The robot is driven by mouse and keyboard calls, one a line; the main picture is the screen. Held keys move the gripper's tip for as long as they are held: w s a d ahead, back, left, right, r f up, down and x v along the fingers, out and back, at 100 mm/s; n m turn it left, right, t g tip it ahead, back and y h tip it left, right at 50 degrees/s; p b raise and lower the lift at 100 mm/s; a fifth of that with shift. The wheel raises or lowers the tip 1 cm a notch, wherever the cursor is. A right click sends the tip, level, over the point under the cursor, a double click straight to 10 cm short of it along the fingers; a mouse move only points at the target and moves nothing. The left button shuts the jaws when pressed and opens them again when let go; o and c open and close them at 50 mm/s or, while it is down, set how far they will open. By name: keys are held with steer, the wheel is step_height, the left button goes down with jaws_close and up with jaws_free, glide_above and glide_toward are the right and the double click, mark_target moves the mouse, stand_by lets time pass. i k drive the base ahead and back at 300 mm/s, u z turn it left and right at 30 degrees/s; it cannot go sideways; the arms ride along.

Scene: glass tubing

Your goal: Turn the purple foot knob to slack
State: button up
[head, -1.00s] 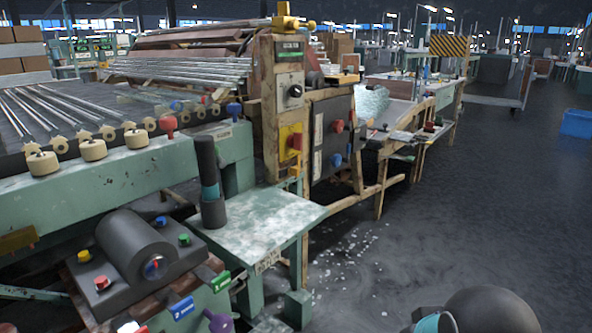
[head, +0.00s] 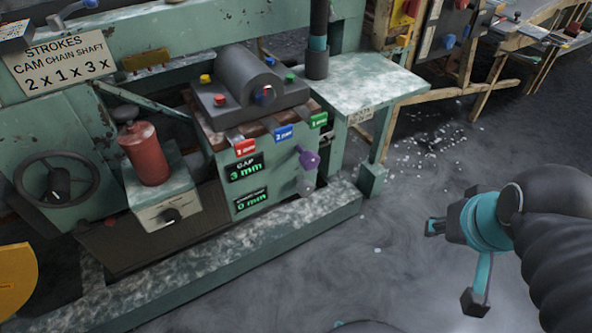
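The purple foot knob (head: 307,158) sticks out from the right part of the front of a green control box (head: 226,178), low on the machine. Its lever slants from upper left to lower right. A grey knob (head: 305,184) sits just below it. My gripper (head: 453,265) is at the right of the head view, well apart from the knob, over the floor. Its two fingers are spread wide with nothing between them. No label for slack is readable.
Green displays read "GAP 3 mm" (head: 246,168) and "0 mm" (head: 251,201). Red, blue and green tags line the box top. A base rail (head: 262,243) runs along the floor before the box. A side table (head: 369,85) stands right of it. Floor between my gripper and the machine is clear.

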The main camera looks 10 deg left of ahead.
mark_target(309, 160)
steer(key=u, duration=1)
steer(key=k, duration=1.2)
steer(key=u, duration=0.45)
steer(key=i, duration=0.6)
steer(key=z, duration=0.05)
